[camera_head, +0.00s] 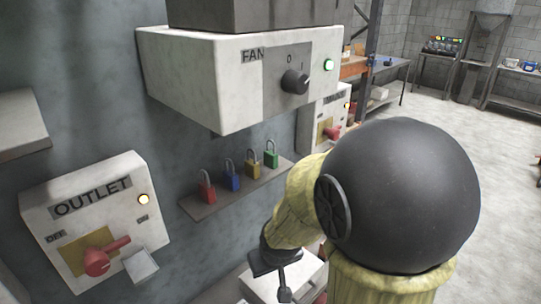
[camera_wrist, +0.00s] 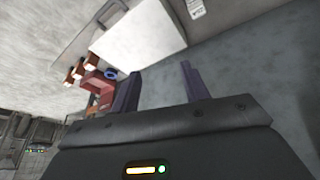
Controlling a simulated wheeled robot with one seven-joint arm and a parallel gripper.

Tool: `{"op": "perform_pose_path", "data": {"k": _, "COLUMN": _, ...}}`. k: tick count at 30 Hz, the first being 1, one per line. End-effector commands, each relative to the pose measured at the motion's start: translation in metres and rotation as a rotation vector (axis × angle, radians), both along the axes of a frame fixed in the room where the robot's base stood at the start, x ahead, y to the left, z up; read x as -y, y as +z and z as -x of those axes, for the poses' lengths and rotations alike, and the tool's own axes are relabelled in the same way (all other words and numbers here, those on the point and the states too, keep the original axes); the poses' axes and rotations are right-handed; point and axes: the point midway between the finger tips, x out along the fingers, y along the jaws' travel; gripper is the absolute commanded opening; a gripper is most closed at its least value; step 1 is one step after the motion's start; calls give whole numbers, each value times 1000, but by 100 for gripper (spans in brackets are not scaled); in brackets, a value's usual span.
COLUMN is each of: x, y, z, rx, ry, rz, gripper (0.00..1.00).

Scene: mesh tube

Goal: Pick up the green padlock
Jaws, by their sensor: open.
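The green padlock (camera_head: 271,154) stands upright at the right end of a row of padlocks on a small wall shelf (camera_head: 213,208) in the head view. A yellow padlock (camera_head: 252,168), a blue padlock (camera_head: 233,178) and a red padlock (camera_head: 207,189) stand to its left. My gripper (camera_wrist: 158,85) shows in the wrist view with its two fingers apart and nothing between them. In the head view my arm is in front and to the right, with its end low, below the shelf. No padlock can be made out in the wrist view.
A white FAN box (camera_head: 200,85) with a black knob (camera_head: 295,82) juts out above the shelf. An OUTLET box (camera_head: 95,215) with a red handle (camera_head: 97,262) is on the wall at left. Another box (camera_head: 322,118) with a red handle is beyond the shelf. Open floor (camera_head: 455,125) lies right.

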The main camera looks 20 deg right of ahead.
Motion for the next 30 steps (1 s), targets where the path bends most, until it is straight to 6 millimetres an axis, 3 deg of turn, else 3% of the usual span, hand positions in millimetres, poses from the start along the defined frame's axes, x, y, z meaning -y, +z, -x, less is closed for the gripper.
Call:
{"op": "perform_pose_path", "data": {"k": 1, "x": 18, "y": 9, "z": -14, "rx": 56, "ry": -7, "rz": 19, "gripper": 45}}
{"op": "perform_pose_path", "data": {"k": 6, "x": 70, "y": 35, "z": -61, "rx": 287, "ry": 37, "rz": 68, "gripper": 45}}
{"op": "perform_pose_path", "data": {"k": 13, "x": 117, "y": 77, "z": -97, "rx": 591, "ry": 146, "rz": 35, "gripper": 45}}
{"op": "perform_pose_path", "data": {"k": 17, "x": 133, "y": 104, "z": -99, "rx": 758, "ry": 219, "rz": -33, "gripper": 45}}
{"op": "perform_pose_path", "data": {"k": 24, "x": 149, "y": 152, "z": -74, "rx": 1028, "ry": 337, "rz": -215, "gripper": 45}}
{"op": "perform_pose_path", "data": {"k": 30, "x": 150, "y": 166, "z": -60, "rx": 1107, "ry": 376, "rz": -283, "gripper": 45}}
